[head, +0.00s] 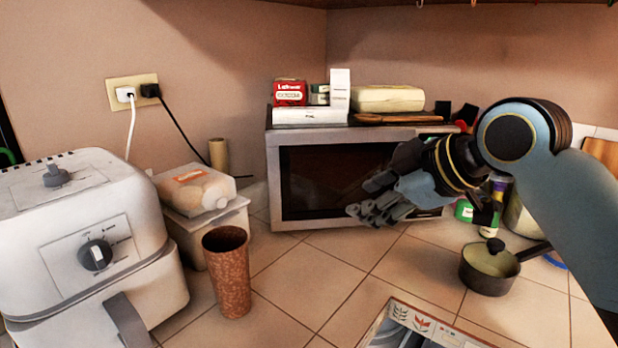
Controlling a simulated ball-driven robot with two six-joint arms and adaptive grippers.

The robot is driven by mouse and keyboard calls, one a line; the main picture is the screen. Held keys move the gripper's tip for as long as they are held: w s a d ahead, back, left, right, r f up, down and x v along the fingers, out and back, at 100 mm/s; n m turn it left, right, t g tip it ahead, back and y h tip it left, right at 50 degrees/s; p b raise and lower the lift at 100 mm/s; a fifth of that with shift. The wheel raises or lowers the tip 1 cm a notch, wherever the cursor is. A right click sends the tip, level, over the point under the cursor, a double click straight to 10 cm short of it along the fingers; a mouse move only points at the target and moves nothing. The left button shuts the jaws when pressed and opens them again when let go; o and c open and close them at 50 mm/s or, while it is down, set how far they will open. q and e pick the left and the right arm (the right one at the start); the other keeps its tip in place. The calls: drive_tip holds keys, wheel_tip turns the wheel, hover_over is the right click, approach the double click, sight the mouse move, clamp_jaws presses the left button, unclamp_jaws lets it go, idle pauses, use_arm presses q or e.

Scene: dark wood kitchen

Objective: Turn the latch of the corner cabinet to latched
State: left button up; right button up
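No corner cabinet door or latch can be made out in the head view. A dark wooden edge (450,4) runs along the top right, and I cannot tell whether it belongs to the cabinet. My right gripper (362,198) reaches in from the right and hangs in front of the microwave door. Its fingers are spread apart, with nothing seen between them. My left gripper is out of view.
The microwave (292,205) stands in the corner with boxes and packages on top. A white air fryer (85,235), a brown cup (228,285) and a bread package (195,190) are at left. A lidded pot (489,272) is at right. Tiles between are clear.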

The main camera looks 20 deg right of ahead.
drive_tip(key=w+r+n+t+y, duration=0.2)
drive_tip(key=w+r+n, duration=0.2)
drive_tip(key=r, duration=0.8)
drive_tip(key=w+r+n+t+y, duration=0.2)
drive_tip(key=w+r+n, duration=0.25)
drive_tip(key=r, duration=0.75)
drive_tip(key=w+r+n+t+y, duration=0.15)
drive_tip(key=w+r+n, duration=0.25)
drive_tip(key=r, duration=0.8)
drive_tip(key=p+x, duration=0.4)
drive_tip(key=x, duration=0.6)
drive_tip(key=shift+y+p, duration=0.35)
drive_tip(key=shift+y, duration=0.1)
drive_tip(key=shift+d+f+n, duration=0.1)
drive_tip(key=shift+n, duration=0.15)
clamp_jaws()
